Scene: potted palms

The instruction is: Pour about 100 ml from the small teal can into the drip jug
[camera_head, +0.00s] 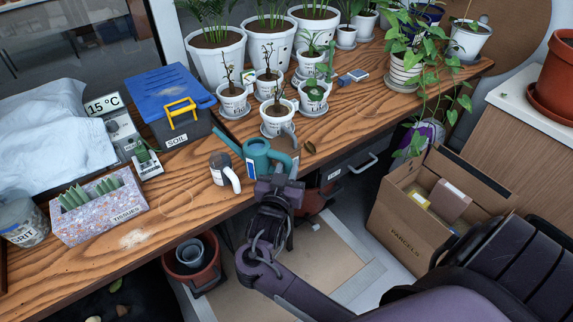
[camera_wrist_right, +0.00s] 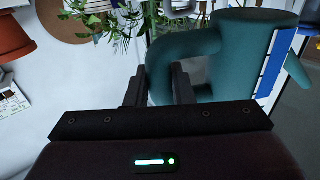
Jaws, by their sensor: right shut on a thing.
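The small teal can (camera_head: 257,153) is in the grip of my right gripper (camera_head: 284,172), near the table's front edge. Its long spout points left and looks roughly level with the rim or above; the can appears about upright. In the right wrist view the can (camera_wrist_right: 235,60) shows its handle between the two fingers (camera_wrist_right: 158,88), with a blue-and-white strip on its side. The drip jug (camera_head: 217,166), a small clear-grey jug with a white handle, stands on the table left of the can, apart from it. Its contents are not clear. My left gripper is out of view.
Behind are several small white pots (camera_head: 234,104). A parcels carton (camera_head: 405,222) and a red bucket (camera_head: 197,272) are below.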

